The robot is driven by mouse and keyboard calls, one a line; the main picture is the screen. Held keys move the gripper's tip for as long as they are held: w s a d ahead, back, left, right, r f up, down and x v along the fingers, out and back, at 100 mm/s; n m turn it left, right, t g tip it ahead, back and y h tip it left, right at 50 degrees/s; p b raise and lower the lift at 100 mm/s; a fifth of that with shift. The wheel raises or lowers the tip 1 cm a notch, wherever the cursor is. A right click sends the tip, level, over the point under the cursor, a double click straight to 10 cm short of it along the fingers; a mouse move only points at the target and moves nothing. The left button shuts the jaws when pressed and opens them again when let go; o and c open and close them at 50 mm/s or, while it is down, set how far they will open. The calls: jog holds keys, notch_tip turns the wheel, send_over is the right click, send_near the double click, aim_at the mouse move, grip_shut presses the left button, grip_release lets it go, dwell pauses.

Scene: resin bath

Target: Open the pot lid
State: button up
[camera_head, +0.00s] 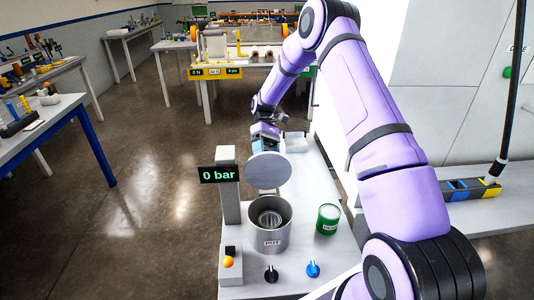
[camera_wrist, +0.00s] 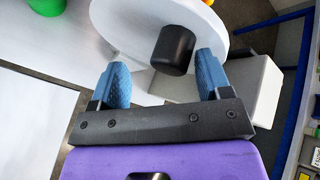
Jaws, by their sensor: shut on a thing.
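The grey pot (camera_head: 268,240), labelled POT, stands on the bench with its mouth uncovered and a coil-like metal thing inside. The round grey lid (camera_head: 269,171) is tilted up steeply above the pot's back rim, its flat face toward the head camera. My gripper (camera_head: 265,143) is behind the lid, partly hidden by it. In the wrist view, the lid (camera_wrist: 135,25) fills the top and its black knob (camera_wrist: 172,48) sits between the blue fingers of my gripper (camera_wrist: 165,75), which is shut on it. Whether a hinge joins lid and pot I cannot tell.
A post with a "0 bar" display (camera_head: 219,174) stands just left of the lid. A green can (camera_head: 328,219) is right of the pot. A black knob (camera_head: 271,273), a blue knob (camera_head: 313,269) and an orange button (camera_head: 228,262) are in front.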

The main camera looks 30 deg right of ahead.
jog(key=shift+f, duration=0.1)
jog(key=v, duration=1.1)
